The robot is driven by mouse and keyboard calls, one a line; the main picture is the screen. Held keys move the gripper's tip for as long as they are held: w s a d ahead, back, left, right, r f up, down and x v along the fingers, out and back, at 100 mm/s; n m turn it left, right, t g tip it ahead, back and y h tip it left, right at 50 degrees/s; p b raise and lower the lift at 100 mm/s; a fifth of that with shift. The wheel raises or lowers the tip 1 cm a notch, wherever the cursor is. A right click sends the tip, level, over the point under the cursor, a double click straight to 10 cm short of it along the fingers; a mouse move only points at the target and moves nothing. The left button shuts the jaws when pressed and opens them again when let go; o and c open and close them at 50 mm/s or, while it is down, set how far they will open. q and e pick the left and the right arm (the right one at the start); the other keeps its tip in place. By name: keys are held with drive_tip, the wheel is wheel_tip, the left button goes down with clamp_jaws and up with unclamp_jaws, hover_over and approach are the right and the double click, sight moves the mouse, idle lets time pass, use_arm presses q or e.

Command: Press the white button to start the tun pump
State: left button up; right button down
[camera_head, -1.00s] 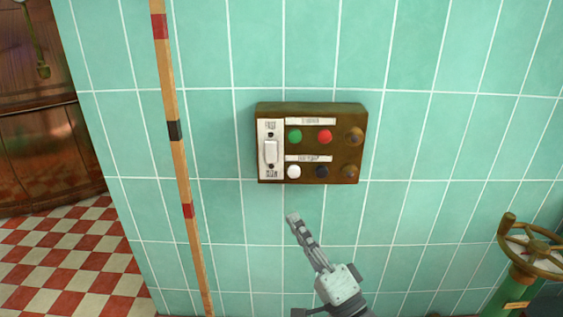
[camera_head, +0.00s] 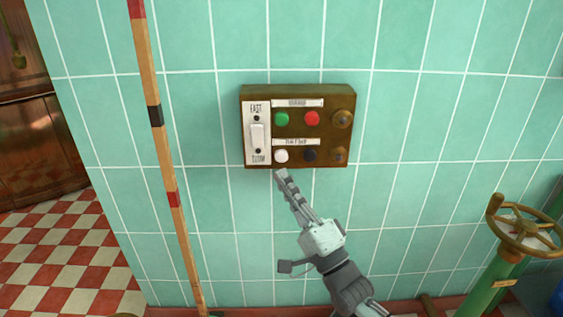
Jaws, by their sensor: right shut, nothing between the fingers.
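The white button (camera_head: 281,156) is at the lower left of the button group on a brown control box (camera_head: 297,92) fixed to the tiled wall. My right gripper (camera_head: 282,174) is shut and empty. In the picture its fingertips are just below the white button, near the box's bottom edge. I cannot tell whether they touch anything. A label above the white button seems to read "TUN PUMP". My left gripper is not in view.
A dark button (camera_head: 310,156) sits beside the white one, with green (camera_head: 282,119) and red (camera_head: 312,118) buttons above. A fast/slow rocker switch (camera_head: 257,137) is at the left. A striped pole (camera_head: 163,160) stands left; a valve wheel (camera_head: 525,226) stands right.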

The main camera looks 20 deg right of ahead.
sight(281, 156)
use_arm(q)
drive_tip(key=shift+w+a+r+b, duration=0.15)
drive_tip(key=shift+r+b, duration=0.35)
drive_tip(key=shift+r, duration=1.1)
use_arm(e)
drive_tip(key=shift+w+d, duration=0.2)
drive_tip(key=shift+w, duration=0.5)
drive_tip(key=shift+w+d, duration=0.2)
drive_tip(key=shift+w, duration=0.5)
drive_tip(key=shift+w+d, duration=0.2)
drive_tip(key=shift+w, duration=0.5)
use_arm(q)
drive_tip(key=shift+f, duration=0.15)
use_arm(e)
drive_tip(key=shift+w+d, duration=0.1)
drive_tip(key=shift+w, duration=0.3)
